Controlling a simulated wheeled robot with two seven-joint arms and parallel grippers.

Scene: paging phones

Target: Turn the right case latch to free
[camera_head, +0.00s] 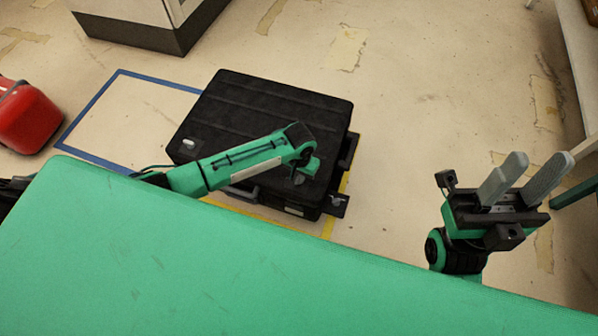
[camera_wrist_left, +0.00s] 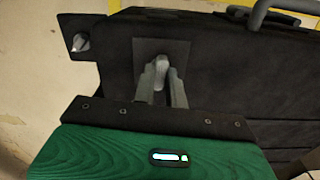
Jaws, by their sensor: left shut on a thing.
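The black case (camera_head: 265,95) lies on the floor in the head view. The right case latch is a grey knob (camera_wrist_left: 161,63) on a dark square plate (camera_wrist_left: 180,49), near the case's front right corner. My left gripper (camera_head: 300,178) reaches over the case; in the left wrist view its two fingers (camera_wrist_left: 161,75) are shut on the knob, one on each side. The fingers and wrist partly hide the knob, so its exact turn is hard to tell. The left latch (camera_head: 188,143) shows as a pale knob. My right gripper (camera_head: 540,160) is open and empty, off to the right.
A tab with a small metal knob (camera_head: 338,201) sticks out at the case's right side; it also shows in the left wrist view (camera_wrist_left: 82,42). The case handle (camera_head: 240,192) is at its front. A red case (camera_head: 25,115) stands left. Floor right of the case is clear.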

